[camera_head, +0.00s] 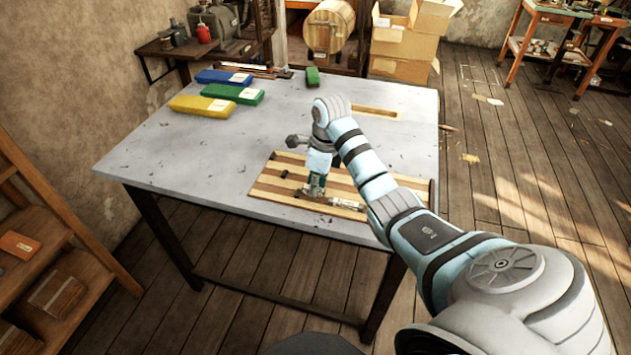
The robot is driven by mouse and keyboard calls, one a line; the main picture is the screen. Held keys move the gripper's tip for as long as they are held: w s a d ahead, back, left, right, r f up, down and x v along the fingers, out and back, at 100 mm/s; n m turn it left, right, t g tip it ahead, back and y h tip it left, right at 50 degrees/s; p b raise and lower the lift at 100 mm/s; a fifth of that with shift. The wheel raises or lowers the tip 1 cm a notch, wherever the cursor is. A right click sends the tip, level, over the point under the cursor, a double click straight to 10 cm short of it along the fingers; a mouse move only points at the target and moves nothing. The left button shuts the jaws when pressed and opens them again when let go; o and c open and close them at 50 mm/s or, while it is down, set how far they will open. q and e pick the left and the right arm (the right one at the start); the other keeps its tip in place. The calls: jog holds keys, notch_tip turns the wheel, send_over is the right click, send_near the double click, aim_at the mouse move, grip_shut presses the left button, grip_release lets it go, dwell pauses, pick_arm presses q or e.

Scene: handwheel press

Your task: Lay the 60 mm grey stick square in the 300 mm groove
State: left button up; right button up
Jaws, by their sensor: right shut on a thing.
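The wooden board (278,184) with light and dark stripes lies at the near right part of the grey table. Its grooves run along its length, and I cannot tell their lengths apart. My right gripper (316,192) points down at the middle of the board, close to its surface. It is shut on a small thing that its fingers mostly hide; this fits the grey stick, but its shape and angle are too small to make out. My right arm covers the board's right part. My left gripper is not in view.
Blue (223,77), green (233,94) and yellow (202,106) blocks lie at the table's back left. A light wooden strip (375,113) lies behind my arm. The table's left middle is clear.

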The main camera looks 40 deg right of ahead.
jog(key=shift+f, duration=0.3)
jog(key=shift+f+b, duration=0.45)
jog(key=shift+f, duration=0.2)
jog(key=o, duration=0.8)
jog(key=shift+o, duration=0.4)
jog(key=o, duration=0.3)
